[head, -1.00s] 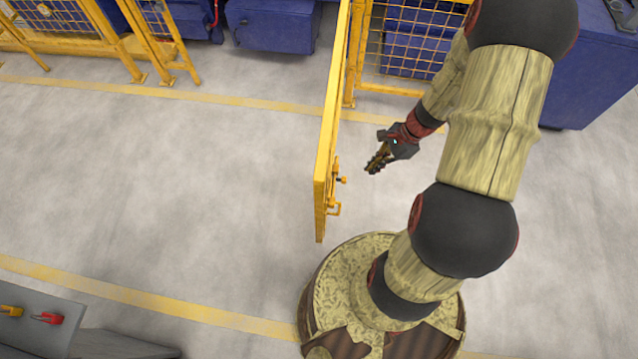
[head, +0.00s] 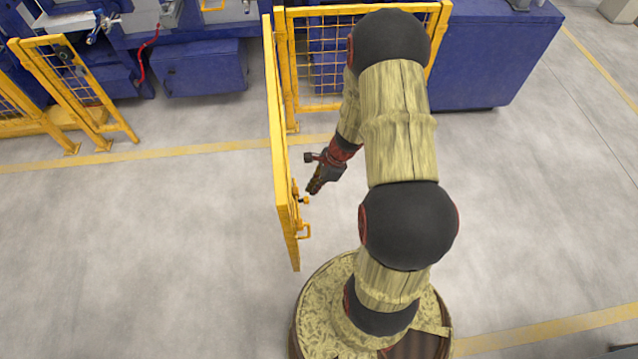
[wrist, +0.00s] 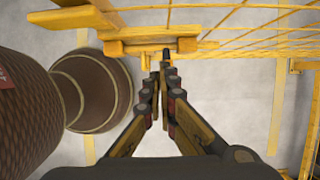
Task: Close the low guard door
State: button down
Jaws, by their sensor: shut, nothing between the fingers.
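The yellow guard door (head: 282,160) stands open in the head view, swung out from the fence toward my base and seen nearly edge-on. A small latch knob (head: 304,199) and a yellow handle (head: 304,230) stick out from its right face near the free end. My gripper (head: 314,190) is shut and empty, just right of the door close to the knob.
A fixed yellow mesh panel (head: 325,60) stands behind the door, with a blue cabinet (head: 485,60) to its right. More yellow fencing (head: 70,90) stands at the left, leaving an open gap before blue machines (head: 205,68). The grey floor left of the door is clear.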

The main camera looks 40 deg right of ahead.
aim_at(306, 202)
jog(key=w+a, duration=0.1)
jog(key=a+f, duration=0.1)
jog(key=shift+w+a+f+b, duration=0.1)
jog(key=shift+w+a+b, duration=0.25)
jog(key=shift+a+b, duration=0.05)
jog(key=shift+w+a, duration=0.35)
jog(key=shift+a, duration=0.15)
